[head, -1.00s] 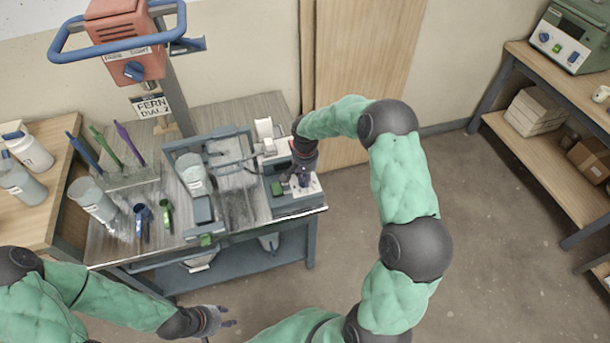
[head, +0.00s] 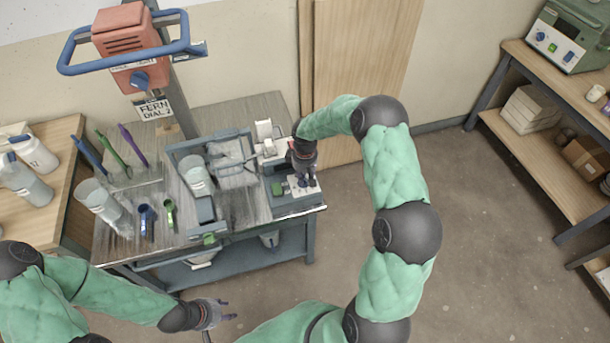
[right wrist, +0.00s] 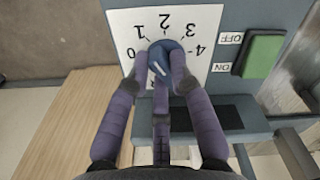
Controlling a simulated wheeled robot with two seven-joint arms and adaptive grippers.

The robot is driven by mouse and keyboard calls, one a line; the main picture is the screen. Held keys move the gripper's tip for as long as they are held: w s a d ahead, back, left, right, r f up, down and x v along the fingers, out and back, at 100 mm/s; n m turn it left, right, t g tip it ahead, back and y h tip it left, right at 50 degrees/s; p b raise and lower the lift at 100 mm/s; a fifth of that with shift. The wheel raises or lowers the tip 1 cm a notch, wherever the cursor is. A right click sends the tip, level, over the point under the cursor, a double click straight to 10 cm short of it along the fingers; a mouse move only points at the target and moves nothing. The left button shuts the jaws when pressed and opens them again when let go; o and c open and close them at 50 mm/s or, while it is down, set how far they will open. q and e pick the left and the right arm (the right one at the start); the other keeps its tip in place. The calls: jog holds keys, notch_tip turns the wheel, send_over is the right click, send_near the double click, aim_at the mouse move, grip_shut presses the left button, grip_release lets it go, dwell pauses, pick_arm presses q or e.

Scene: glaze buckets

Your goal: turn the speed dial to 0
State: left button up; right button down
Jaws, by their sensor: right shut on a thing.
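The speed dial is a blue knob (right wrist: 164,58) on a white plate (right wrist: 119,26) marked 0 to 4, seen upside down in the right wrist view. Its white mark points to the lower left in that view, below the 0; the exact reading is hard to tell. My right gripper (right wrist: 163,72) is shut on the knob, its purple fingers around it. In the head view the right gripper (head: 305,180) is over the control panel and hides the knob. My left gripper (head: 229,310) is open and empty, low in front of the table.
A green ON/OFF switch (right wrist: 260,54) sits beside the dial plate. An orange mixer head (head: 128,45) with blue handles rises behind. Open floor (head: 480,240) lies right.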

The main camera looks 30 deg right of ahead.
jog(key=n+p, duration=0.2)
jog(key=n, duration=0.3)
jog(key=shift+w+n, duration=0.15)
jog(key=shift+n, duration=0.15)
jog(key=shift+w+n+p, duration=0.1)
jog(key=shift+n+p, duration=0.55)
jog(key=shift+n, duration=1.55)
jog(key=c, duration=1.1)
grip_release()
notch_tip(320, 180, up, 12)
